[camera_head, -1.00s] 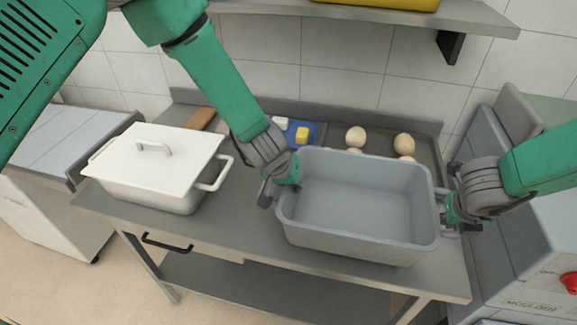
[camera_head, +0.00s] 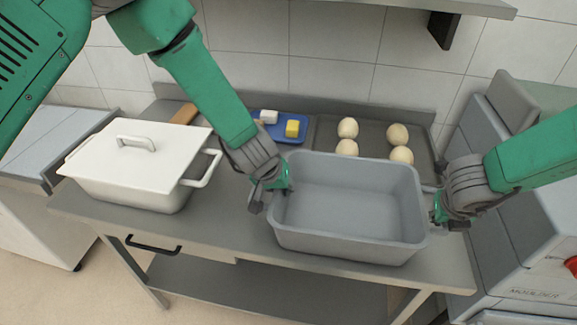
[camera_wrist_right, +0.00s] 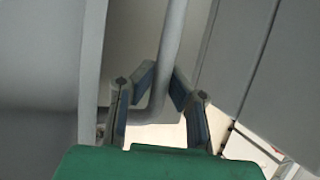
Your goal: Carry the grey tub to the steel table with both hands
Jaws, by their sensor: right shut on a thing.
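The grey tub (camera_head: 345,240) is an open, empty-looking rectangular bin at the front of the steel table (camera_head: 215,215). It looks about level, and I cannot tell whether its base touches the tabletop. My left gripper (camera_head: 268,192) is at the tub's left end; its grip there is hidden. My right gripper (camera_head: 437,207) is at the right end. In the right wrist view, my right gripper (camera_wrist_right: 160,85) is shut on the tub's bar handle (camera_wrist_right: 173,45), which runs between its fingers.
A white lidded pot (camera_head: 150,168) stands on the table's left. Behind the tub are a blue tray (camera_head: 270,132) with a yellow block (camera_head: 292,128) and a dark tray (camera_head: 325,135) with several dough balls (camera_head: 397,135). A grey machine (camera_head: 530,240) stands at right.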

